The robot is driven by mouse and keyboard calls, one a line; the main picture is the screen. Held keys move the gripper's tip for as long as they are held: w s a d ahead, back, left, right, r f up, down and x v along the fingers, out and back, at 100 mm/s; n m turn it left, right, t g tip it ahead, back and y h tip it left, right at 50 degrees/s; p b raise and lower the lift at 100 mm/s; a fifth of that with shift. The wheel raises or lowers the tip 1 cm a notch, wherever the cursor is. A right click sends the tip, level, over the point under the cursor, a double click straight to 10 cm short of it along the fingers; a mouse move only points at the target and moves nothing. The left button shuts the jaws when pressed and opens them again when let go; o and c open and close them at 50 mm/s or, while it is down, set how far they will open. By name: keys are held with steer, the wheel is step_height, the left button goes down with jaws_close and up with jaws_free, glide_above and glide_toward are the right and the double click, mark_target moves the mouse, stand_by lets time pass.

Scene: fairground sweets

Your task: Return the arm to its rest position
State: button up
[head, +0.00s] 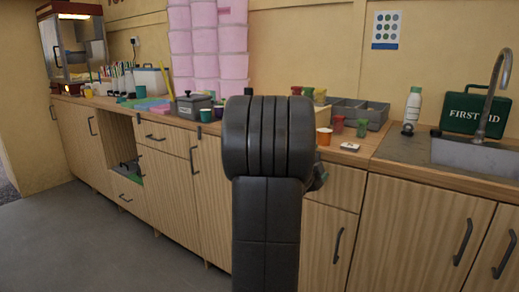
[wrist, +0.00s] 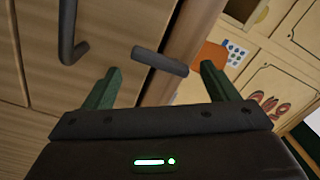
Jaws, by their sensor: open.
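My gripper (wrist: 158,85) shows in the wrist view, its two green fingers spread apart with clear space between them. It is open and holds nothing. Beyond the fingers are a wooden cabinet front (wrist: 110,30) and dark bar handles, one of them (wrist: 160,61) seen between the fingertips; I cannot tell how far off it is. In the head view my dark arm stands upright in the middle, in front of the counter, and hides part of it.
A long wooden counter (head: 165,118) runs across the head view. On it stand a grey pot (head: 192,106), cups, a grey divided tray (head: 357,112), a white bottle (head: 412,108) and a green first aid case (head: 473,110) by the sink (head: 475,153). Open grey floor (head: 70,225) lies at left.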

steer(key=n+p, duration=0.1)
steer(key=r+n+p, duration=0.1)
steer(key=n, duration=0.1)
steer(key=shift+s+d+n, duration=0.1)
steer(key=shift+d+n, duration=0.05)
steer(key=shift+n, duration=0.15)
steer(key=n+p, duration=0.3)
steer(key=shift+d+r+n+p, duration=0.1)
steer(key=shift+r+n+p, duration=0.1)
steer(key=shift+n+p, duration=0.2)
steer(key=n+p, duration=0.3)
steer(key=shift+s+r, duration=0.1)
steer(key=shift+r, duration=0.15)
steer(key=shift+n+p, duration=0.85)
steer(key=shift+n, duration=0.15)
steer(key=shift+f, duration=0.1)
